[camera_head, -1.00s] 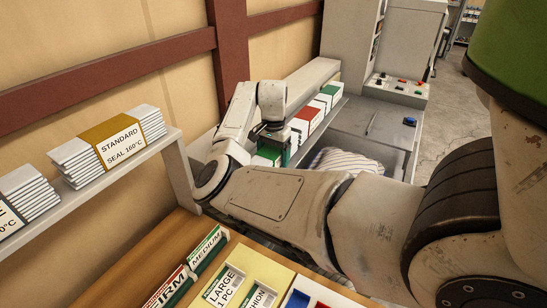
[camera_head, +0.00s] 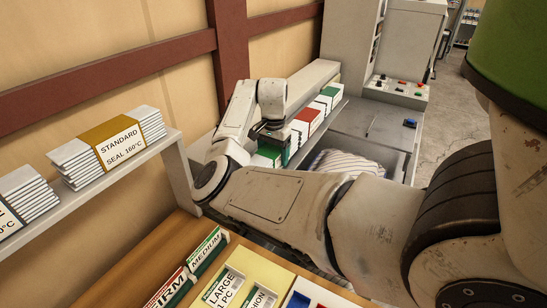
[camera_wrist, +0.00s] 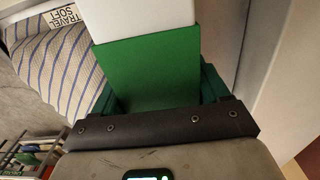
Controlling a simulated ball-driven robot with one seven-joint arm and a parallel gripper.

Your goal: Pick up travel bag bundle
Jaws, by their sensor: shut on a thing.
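In the wrist view, a white bundle with a plain green band (camera_wrist: 150,72) sits between the green fingers of my gripper (camera_wrist: 162,92). The gripper is shut on it. No writing shows on this face, so I cannot read which bundle it is. In the head view, my gripper (camera_head: 284,150) points down at the row of bundles on the ledge. A green-banded bundle (camera_head: 268,155) shows just left of it. The arm hides part of the row.
Red-banded (camera_head: 306,116) and green-banded (camera_head: 330,92) bundles stand farther along the ledge. A striped pillow (camera_head: 345,163) lies beside the ledge; in the wrist view a label near it reads TRAVEL SOFT (camera_wrist: 62,18). A grey machine (camera_head: 375,125) stands behind.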

